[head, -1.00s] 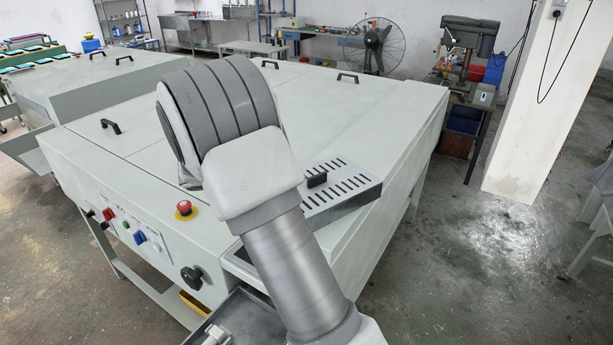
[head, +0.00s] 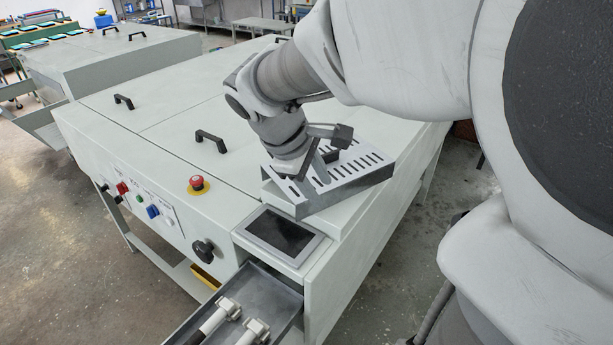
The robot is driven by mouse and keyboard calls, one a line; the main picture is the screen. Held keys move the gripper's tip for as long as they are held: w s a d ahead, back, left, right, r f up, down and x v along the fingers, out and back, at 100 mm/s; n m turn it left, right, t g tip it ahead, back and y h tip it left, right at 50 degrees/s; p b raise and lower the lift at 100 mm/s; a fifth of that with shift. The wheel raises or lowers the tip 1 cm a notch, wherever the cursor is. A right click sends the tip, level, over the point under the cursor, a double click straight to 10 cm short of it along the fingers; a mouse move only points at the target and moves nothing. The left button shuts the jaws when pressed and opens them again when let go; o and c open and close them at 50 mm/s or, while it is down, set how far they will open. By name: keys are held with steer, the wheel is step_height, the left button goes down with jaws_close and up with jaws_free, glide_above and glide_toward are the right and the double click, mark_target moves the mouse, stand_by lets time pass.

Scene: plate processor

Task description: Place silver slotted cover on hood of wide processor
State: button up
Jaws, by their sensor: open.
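The silver slotted cover (head: 372,172) lies askew on the front right part of the wide processor's pale hood (head: 290,203). It is a flat metal plate with rows of dark slots and a black handle, which is partly hidden by my gripper. One edge of the cover appears to stick out past the hood's right side. My gripper (head: 322,160) is open and reaches down at the cover's left part, close by the handle. I cannot tell whether its fingers touch the handle or the cover.
A dark screen panel (head: 284,234) and an open tray (head: 258,297) with white-headed tools sit in front of the hood. A red stop button (head: 197,183) is to the left. Black handles (head: 210,140) stand up from the processor top. Floor is clear at right.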

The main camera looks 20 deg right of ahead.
steer(key=s+a+r+m+t+y, duration=0.2)
steer(key=s+a+m+t+y, duration=0.2)
steer(key=s+a+m, duration=0.4)
steer(key=shift+s+r+y, duration=0.3)
steer(key=shift+s+y, duration=0.2)
steer(key=shift+s, duration=0.85)
